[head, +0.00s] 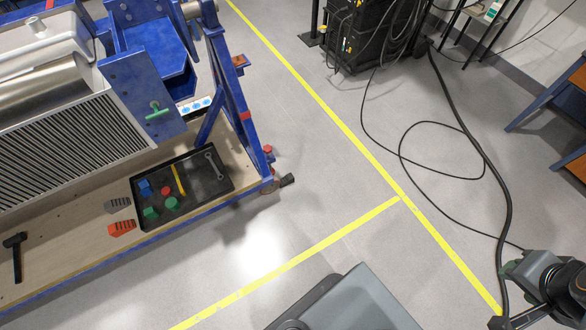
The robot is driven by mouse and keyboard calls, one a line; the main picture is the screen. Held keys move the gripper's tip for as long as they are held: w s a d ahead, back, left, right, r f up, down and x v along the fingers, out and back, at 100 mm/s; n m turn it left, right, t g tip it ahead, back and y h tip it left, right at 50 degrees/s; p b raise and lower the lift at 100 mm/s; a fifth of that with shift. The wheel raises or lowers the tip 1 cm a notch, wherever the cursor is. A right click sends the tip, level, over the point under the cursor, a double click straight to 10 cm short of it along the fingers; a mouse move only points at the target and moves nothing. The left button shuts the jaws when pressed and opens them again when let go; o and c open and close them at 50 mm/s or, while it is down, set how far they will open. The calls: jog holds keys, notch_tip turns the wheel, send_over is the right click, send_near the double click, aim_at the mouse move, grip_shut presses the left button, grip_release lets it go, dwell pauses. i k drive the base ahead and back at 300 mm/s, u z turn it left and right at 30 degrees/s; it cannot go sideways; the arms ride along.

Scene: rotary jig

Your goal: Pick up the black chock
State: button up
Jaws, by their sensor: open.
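The black chock (118,204) looks dark grey and ridged. It lies on the wooden deck (70,225) of the blue jig, just left of the black tray. An orange-red ridged chock (122,228) lies just in front of it, close by. My gripper (513,321) is at the lower right corner of the head view, partly cut off by the frame edge. It is open, over the floor, far to the right of the chock, with nothing seen between its fingers.
A black tray (224,191) holds small coloured parts and a wrench. A black hammer (15,245) lies at the deck's left. The blue jig frame (140,90) rises behind. Cables (465,130) run across the floor at right. Floor between jig and gripper is mostly clear.

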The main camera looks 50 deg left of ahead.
aim_at(288, 178)
jog(key=u, duration=0.5)
jog(key=i, duration=1.45)
jog(key=u, duration=1.9)
jog(key=i, duration=1.1)
jog(key=u, duration=0.95)
